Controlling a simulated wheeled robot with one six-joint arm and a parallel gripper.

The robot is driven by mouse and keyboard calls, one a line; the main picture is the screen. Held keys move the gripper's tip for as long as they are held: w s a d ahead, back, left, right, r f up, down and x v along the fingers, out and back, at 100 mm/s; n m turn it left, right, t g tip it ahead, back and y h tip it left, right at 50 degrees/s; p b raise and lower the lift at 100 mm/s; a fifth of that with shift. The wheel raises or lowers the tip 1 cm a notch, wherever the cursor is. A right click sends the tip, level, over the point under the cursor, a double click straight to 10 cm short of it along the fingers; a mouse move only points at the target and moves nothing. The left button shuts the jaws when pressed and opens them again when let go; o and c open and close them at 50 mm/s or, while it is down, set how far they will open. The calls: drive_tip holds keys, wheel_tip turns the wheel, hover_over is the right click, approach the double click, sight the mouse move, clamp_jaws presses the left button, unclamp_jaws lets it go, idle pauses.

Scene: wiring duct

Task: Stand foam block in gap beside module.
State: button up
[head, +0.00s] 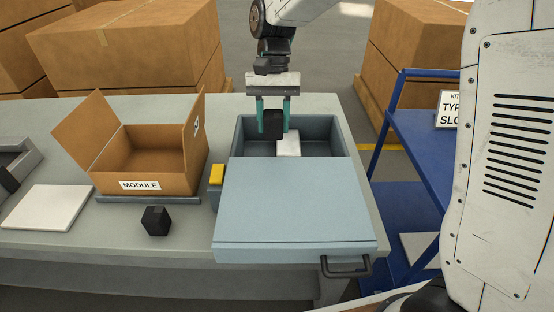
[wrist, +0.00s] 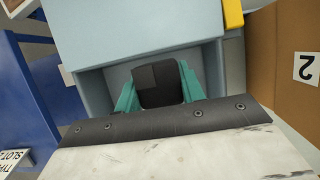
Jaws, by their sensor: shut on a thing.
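My gripper (head: 273,129) has teal fingers and is shut on a black block (head: 273,121), which looks like the foam block. It holds the block upright over the open back part of a blue-grey container (head: 294,205). The wrist view also shows the black block (wrist: 160,88) between the teal fingers, with the container (wrist: 125,28) around and beyond it. A small white piece (head: 289,144) is inside the opening, just right of and below the block. A cardboard box (head: 155,140) labelled MODULE stands open on the left and looks empty. I cannot tell whether the block touches the container floor.
A second black block (head: 155,221) lies on the grey table (head: 110,246) before the box. A yellow piece (head: 216,174) sits at the container's left side. A white plate (head: 45,207) and a grey tray (head: 22,160) are far left. A blue cart (head: 415,150) stands right.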

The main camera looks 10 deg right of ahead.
sight(274, 117)
wheel_tip(274, 117, down, 13)
drive_tip(key=shift+f, duration=0.2)
drive_tip(key=shift+f, duration=0.1)
drive_tip(key=o, duration=0.9)
drive_tip(key=shift+o, duration=0.2)
drive_tip(key=v, duration=1.2)
drive_tip(key=shift+s+r, duration=0.2)
drive_tip(key=shift+r, duration=0.1)
